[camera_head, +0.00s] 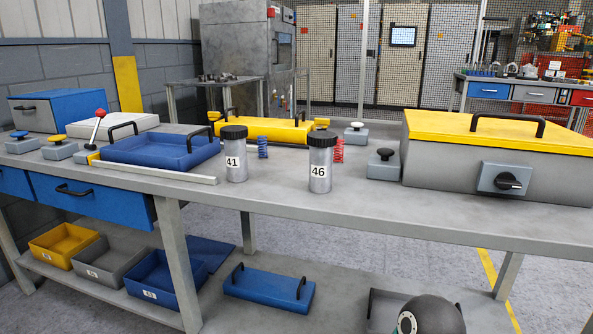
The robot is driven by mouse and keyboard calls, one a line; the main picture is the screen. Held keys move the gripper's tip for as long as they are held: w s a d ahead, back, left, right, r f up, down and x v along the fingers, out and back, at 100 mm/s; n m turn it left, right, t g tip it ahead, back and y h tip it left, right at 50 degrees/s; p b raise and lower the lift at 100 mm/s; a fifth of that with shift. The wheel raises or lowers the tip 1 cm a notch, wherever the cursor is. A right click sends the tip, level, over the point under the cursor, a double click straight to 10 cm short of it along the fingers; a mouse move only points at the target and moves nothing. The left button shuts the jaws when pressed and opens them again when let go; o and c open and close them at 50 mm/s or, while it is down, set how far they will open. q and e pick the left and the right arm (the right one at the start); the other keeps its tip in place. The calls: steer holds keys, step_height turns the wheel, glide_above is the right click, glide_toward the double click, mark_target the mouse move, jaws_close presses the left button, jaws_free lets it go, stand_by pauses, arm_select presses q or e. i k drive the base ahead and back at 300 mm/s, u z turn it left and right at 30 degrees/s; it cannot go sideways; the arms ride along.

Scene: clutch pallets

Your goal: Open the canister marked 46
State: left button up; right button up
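The canister marked 46 (319,182) stands upright near the front edge of the grey workbench (400,210), about mid-picture. It is a grey metal cylinder with a white label, and its black lid (321,140) is on. A similar canister marked 41 (236,172) stands to its left, also with its black lid on.
A blue tray (150,158) is left of the canisters. A red spring (338,151) and a blue spring (263,148) stand just behind them. A grey box with a yellow lid (490,132) fills the right. Bench between canister 46 and that box is mostly clear at the front.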

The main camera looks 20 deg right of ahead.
mark_target(321, 159)
steer(key=z, duration=0.9)
steer(key=i, duration=0.15)
steer(key=u, duration=2.75)
steer(key=i, duration=0.55)
steer(key=z, duration=4.1)
steer(key=k, duration=0.15)
steer(key=u, duration=2.3)
steer(key=i, duration=0.1)
steer(key=z, duration=3.2)
steer(key=i, duration=0.1)
steer(key=u, duration=1.85)
